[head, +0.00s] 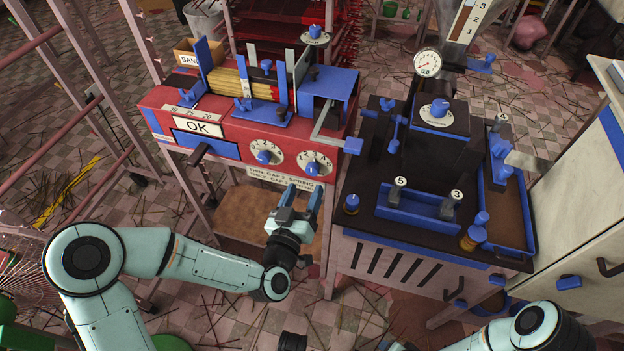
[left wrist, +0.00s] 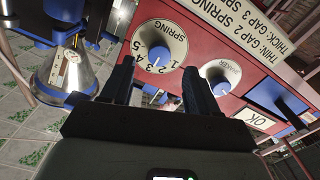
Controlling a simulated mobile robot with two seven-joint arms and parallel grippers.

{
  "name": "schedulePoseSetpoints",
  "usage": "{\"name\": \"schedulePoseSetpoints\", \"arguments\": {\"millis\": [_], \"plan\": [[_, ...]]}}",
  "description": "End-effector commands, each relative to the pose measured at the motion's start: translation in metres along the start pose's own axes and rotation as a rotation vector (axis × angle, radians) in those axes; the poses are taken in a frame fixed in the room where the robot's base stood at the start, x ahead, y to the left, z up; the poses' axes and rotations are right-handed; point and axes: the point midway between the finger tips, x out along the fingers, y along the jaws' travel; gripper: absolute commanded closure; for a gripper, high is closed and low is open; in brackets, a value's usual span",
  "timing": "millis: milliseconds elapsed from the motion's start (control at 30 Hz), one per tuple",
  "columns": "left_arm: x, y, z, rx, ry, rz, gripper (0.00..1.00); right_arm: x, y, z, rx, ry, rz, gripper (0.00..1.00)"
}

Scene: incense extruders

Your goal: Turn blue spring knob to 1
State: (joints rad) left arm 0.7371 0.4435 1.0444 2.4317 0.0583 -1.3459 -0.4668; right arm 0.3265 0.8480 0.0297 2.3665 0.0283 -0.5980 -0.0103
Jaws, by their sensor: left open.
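The blue spring knob (head: 313,168) sits on a white dial with numbers 1 to 5, the right one of two dials on the red machine's front. In the left wrist view the spring knob (left wrist: 158,54) shows beyond and between my fingertips, with the word SPRING beside its dial. Which number it points at is too small to tell. My left gripper (head: 304,190) is open and empty, just below and in front of this dial, fingers towards it. It also shows in the left wrist view (left wrist: 157,75).
The shaker dial's blue knob (head: 264,157) is just left of the spring dial. A label plate (head: 283,179) lies below the dials. A blue-topped lever (head: 353,146) juts out to the right, near the dark workbench (head: 365,225) with blue fittings.

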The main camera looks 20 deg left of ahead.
Motion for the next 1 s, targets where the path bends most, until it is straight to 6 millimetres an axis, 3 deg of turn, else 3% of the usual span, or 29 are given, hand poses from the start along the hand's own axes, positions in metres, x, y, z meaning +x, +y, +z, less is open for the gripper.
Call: {"name": "schedulePoseSetpoints", "arguments": {"millis": [100,300,700,733,900,1000], "plan": [[0.025,0.0,0.0,-0.004,0.003,0.0,0.4,0.006,0.007,0.013,0.007,-0.037,0.013,0.4],[0.051,0.0,-0.001,-0.002,0.001,0.0,0.4,0.013,0.017,0.024,0.017,-0.074,0.031,0.4],[0.06,0.001,-0.002,0.0,0.0,0.001,0.4,0.014,0.02,0.029,0.02,-0.088,0.036,0.4],[0.06,0.001,-0.002,0.0,0.0,0.001,0.43,0.014,0.02,0.029,0.02,-0.088,0.036,0.4],[0.059,0.001,-0.001,0.001,0.0,0.001,0.96,0.014,0.02,0.029,0.02,-0.088,0.036,0.4],[0.059,0.001,-0.001,0.0,0.0,0.001,0.96,0.014,0.019,0.029,0.02,-0.087,0.036,0.4]]}}
